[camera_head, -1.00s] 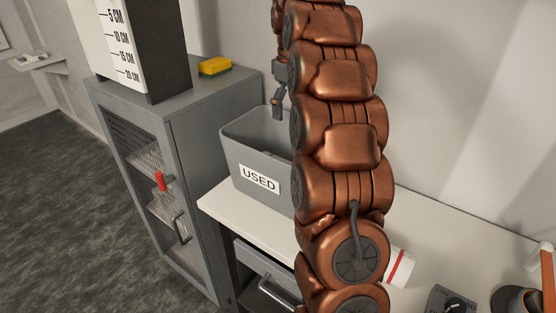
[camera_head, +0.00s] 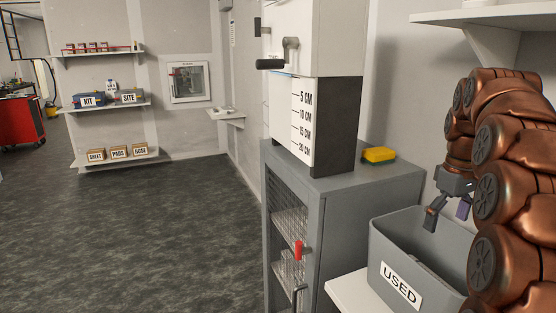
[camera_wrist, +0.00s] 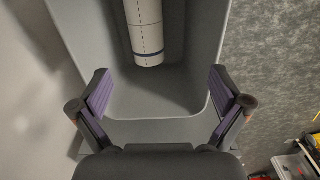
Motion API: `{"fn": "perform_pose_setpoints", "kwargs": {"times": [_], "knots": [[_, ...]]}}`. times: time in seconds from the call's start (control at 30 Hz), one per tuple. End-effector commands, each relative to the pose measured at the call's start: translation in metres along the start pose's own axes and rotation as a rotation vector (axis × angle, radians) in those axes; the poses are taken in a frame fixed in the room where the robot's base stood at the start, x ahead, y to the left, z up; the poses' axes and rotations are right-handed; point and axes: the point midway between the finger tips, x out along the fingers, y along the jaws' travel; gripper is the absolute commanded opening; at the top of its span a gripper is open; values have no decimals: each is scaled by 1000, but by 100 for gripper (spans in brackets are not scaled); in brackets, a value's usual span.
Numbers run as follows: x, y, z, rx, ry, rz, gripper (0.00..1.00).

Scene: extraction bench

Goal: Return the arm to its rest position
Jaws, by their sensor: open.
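My copper-coloured arm (camera_head: 510,180) rises at the right edge of the head view and curls over at the top. My gripper (camera_head: 450,212) hangs from it, pointing down, just above the grey bin (camera_head: 391,255) labelled USED. In the wrist view my gripper (camera_wrist: 160,105) is open, its purple-padded fingers wide apart with nothing between them. A white cylinder (camera_wrist: 146,30) with a dark band lies inside the bin, beyond the fingertips. The bin's wall (camera_wrist: 90,45) shows around it. Part of the bin is hidden behind my arm in the head view.
A grey cabinet (camera_head: 345,215) with a red-handled door stands left of the bin, carrying a measuring-scale box (camera_head: 318,125) and a yellow sponge (camera_head: 379,155). A white shelf (camera_head: 480,16) overhangs at upper right. The dark floor (camera_head: 130,240) at left is open.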

Motion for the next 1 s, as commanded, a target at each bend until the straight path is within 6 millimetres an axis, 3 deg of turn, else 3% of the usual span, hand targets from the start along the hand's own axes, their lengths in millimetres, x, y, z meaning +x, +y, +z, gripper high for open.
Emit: {"fn": "perform_pose_setpoints", "kwargs": {"times": [0.1, 0.43, 0.77, 1.0], "knots": [[4, -35, 6, 13, -12, -10, 100], [28, -120, 36, 72, -38, -23, 100], [66, -197, 89, 143, -77, -28, 100], [100, -245, 138, 204, -102, -27, 100]]}}
